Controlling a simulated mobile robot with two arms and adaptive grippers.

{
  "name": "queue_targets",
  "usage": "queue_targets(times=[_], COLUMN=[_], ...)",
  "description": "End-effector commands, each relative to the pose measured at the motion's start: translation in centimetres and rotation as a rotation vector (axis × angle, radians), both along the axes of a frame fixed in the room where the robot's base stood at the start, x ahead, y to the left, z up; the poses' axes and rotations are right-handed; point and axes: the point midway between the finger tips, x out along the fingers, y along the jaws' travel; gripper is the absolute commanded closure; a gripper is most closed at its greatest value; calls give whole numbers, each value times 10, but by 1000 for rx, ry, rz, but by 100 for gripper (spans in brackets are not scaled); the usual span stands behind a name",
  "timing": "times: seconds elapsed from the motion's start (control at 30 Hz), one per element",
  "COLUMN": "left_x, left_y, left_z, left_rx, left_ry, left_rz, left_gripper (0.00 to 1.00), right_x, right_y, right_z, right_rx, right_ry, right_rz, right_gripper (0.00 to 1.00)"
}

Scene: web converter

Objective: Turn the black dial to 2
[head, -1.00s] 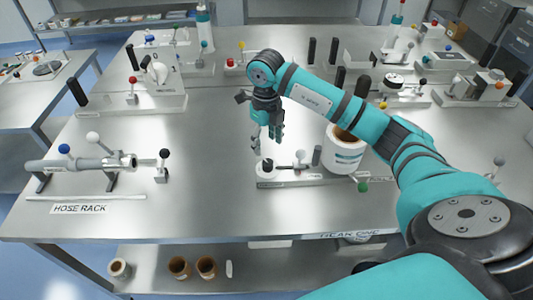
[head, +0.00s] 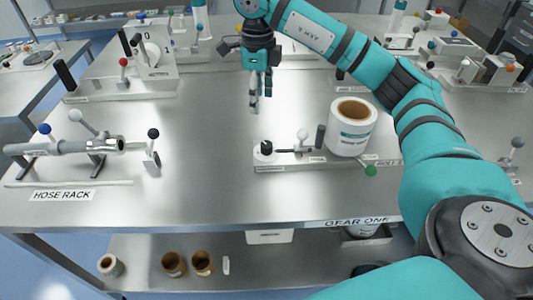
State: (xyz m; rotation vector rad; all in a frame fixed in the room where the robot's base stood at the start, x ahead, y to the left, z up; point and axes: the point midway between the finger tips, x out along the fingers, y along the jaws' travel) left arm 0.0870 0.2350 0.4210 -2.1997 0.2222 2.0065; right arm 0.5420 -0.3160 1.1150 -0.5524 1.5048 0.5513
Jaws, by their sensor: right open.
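My right gripper (head: 260,98) hangs fingers-down over the middle of the table. It is open and empty, with nothing between its fingers. A grey upright panel (head: 168,60) at the back left carries the marks 0 and 1, a pale round part (head: 152,52) and a dark knob (head: 136,40). It stands well left of the gripper, apart from it. I cannot tell whether that knob is the black dial, and I see no clear mark 2. My right arm hides part of the table's right side. My left gripper is not in view.
In front of the gripper, a low fixture (head: 290,153) holds a small lever, beside a white roll (head: 352,128). The hose rack (head: 70,148) stands at the left. More lever fixtures (head: 480,68) stand at the back right. The table (head: 200,135) is bare between rack and fixture.

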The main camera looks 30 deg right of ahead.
Motion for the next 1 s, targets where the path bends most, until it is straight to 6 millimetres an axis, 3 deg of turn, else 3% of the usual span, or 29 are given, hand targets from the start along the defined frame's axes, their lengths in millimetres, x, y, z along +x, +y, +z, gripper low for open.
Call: queue_targets(times=[0.03,0.13,0.33,0.47,0.57,1.0], left_x=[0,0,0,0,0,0], left_y=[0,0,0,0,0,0], left_z=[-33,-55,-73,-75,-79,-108], left_rx=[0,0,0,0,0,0], left_ry=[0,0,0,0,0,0], left_rz=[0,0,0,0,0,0], left_gripper=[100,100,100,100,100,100], right_x=[1,-4,-11,-13,-13,-14], right_y=[-3,-6,-10,-10,-10,-9], right_z=[-7,6,23,19,5,-91], right_rx=[-3,-3,3,5,5,6], right_ry=[-11,-8,-5,1,2,2], right_rz=[72,205,350,370,370,368], right_gripper=[45,45,45,45,45,45])
